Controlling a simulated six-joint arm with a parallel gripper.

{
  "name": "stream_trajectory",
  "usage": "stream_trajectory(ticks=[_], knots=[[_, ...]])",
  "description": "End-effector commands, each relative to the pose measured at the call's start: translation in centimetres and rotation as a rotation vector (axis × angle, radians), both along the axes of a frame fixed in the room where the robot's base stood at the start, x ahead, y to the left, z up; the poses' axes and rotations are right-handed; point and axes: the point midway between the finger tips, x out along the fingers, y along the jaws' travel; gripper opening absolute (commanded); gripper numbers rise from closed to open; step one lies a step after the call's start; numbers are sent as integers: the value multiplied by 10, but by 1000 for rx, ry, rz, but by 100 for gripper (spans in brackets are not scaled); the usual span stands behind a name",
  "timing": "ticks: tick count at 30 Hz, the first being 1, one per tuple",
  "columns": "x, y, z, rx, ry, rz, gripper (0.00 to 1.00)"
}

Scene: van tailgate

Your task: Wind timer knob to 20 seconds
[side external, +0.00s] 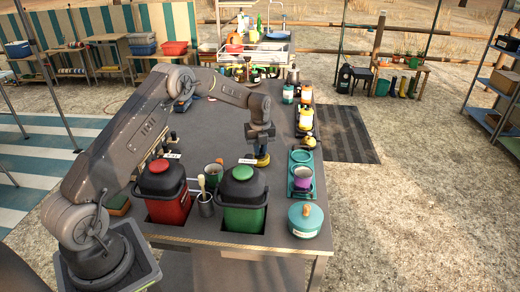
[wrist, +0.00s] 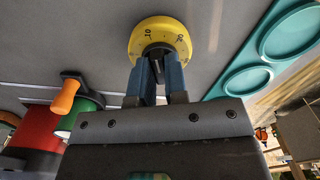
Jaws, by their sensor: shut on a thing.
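The timer is a round yellow dial with dark marks around its rim and a dark knob in its middle. It shows at the top of the wrist view (wrist: 179,31) and on the grey table in the side view (side external: 262,162). My gripper (wrist: 158,80) has its blue-padded fingers shut on the dark knob. In the side view my gripper (side external: 260,147) points down on the timer from above. The fingers hide most of the knob and the near part of the dial, so I cannot tell its exact setting.
A red bin (side external: 168,207) and a green bin (side external: 243,217) sit at the table's front edge, with a metal cup (side external: 206,206) between them. Right of the timer are a teal tray (side external: 291,158) with a purple cup (side external: 303,178) and a teal pot (side external: 305,219). Several bottles line the table's right edge.

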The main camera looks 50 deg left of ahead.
Motion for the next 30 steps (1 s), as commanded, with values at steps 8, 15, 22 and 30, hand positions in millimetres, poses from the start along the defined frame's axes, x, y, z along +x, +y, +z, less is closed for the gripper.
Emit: stream_trajectory(ticks=[8,15,22,30], knots=[[0,0,0,0,0,-25,6],[0,0,0,0,0,-182,6],[0,0,0,0,0,-236,6],[0,0,0,0,0,-234,30]])
